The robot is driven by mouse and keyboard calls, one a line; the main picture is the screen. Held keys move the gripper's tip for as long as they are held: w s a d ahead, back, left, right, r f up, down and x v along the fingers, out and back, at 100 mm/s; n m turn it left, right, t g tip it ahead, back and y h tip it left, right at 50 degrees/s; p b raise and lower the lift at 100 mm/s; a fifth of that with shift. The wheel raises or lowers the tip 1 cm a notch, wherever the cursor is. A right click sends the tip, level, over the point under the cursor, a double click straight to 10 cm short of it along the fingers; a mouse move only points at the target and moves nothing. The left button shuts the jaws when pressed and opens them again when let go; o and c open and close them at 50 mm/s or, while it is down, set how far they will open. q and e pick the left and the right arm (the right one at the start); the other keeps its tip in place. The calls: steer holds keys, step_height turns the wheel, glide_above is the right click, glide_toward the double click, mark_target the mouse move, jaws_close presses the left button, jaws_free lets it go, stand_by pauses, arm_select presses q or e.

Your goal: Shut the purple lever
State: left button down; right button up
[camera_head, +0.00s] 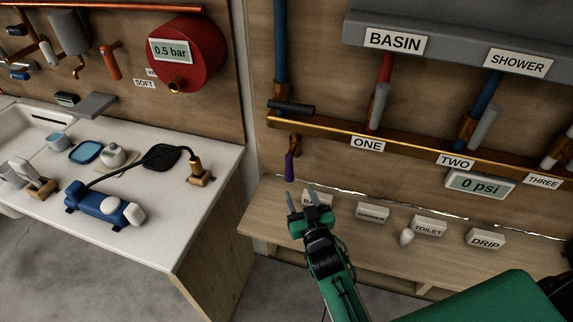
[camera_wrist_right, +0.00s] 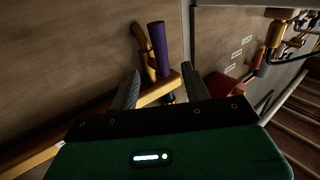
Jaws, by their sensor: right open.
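The purple lever (camera_head: 289,168) hangs down from a copper valve fitting (camera_head: 295,143) below the left end of the copper pipe on the wall. In the right wrist view the purple lever (camera_wrist_right: 156,48) stands out ahead of the fingers, beside the copper fitting. My right gripper (camera_head: 303,191) is open and empty, just below the lever in the head view. In the right wrist view, the open fingers (camera_wrist_right: 160,76) stand on either side of the line to the lever, apart from it as far as I can tell. My left gripper is not in view.
A black-handled valve (camera_head: 291,107) sits above the lever. The copper pipe (camera_head: 410,145) runs right, with grey handles and a gauge reading 0 psi (camera_head: 480,185). Labelled blocks (camera_head: 428,226) lie on the wooden shelf below. A white counter (camera_head: 165,205) stands at left.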

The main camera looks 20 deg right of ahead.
mark_target(287, 165)
steer(key=w+p, duration=0.2)
steer(key=w, duration=1)
steer(key=shift+w, duration=0.3)
jaws_close()
